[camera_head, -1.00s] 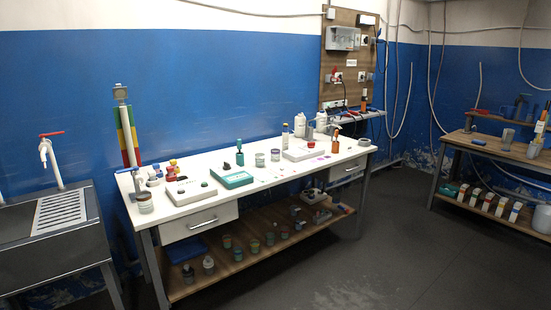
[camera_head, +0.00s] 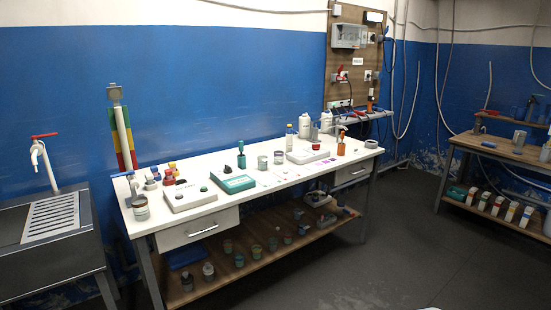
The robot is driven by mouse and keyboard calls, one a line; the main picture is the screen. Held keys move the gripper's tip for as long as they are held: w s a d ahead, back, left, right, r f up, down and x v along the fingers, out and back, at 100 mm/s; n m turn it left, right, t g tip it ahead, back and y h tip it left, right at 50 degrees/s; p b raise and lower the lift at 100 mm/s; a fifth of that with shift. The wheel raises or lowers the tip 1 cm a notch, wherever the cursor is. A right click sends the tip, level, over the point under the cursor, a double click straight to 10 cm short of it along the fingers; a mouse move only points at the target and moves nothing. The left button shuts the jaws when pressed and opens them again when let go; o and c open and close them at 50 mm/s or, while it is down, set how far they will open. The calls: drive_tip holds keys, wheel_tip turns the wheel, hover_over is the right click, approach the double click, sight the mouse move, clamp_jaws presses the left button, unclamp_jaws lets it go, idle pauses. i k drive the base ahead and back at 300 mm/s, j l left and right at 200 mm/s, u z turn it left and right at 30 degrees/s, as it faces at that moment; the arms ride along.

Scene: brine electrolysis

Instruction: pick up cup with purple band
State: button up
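My gripper is not in view. Small cups stand on the white table (camera_head: 297,177). One cup (camera_head: 278,157) near the middle has a dark bluish or purplish band. A greenish-grey cup (camera_head: 263,162) stands just left of it. Another cup (camera_head: 140,209) with a reddish-brown band is at the table's left front corner. Several banded cups sit on the wooden lower shelf (camera_head: 212,284), including one (camera_head: 239,259). The bands are too small to tell for certain which one is purple.
A grey sink (camera_head: 45,262) is at the left. The table also bears a teal box (camera_head: 232,183), a green bottle (camera_head: 241,157), an orange bottle (camera_head: 341,146) and white bottles (camera_head: 326,121). A wooden bench (camera_head: 500,150) stands right. The floor (camera_head: 390,245) in front is clear.

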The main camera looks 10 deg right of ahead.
sight(278, 155)
drive_tip(key=i+l, duration=0.15)
drive_tip(key=i, duration=0.35)
drive_tip(key=i+l+u, duration=0.1)
drive_tip(key=i, duration=0.4)
drive_tip(key=i+l, duration=0.15)
drive_tip(key=i, duration=0.35)
drive_tip(key=i+l+u, duration=0.1)
drive_tip(key=i, duration=0.4)
drive_tip(key=i+l+u, duration=0.1)
drive_tip(key=i+l, duration=0.2)
drive_tip(key=i, duration=0.2)
drive_tip(key=i+l, duration=0.25)
drive_tip(key=i, duration=0.25)
drive_tip(key=i+l+u, duration=0.1)
drive_tip(key=i+l, duration=0.15)
drive_tip(key=i, duration=0.2)
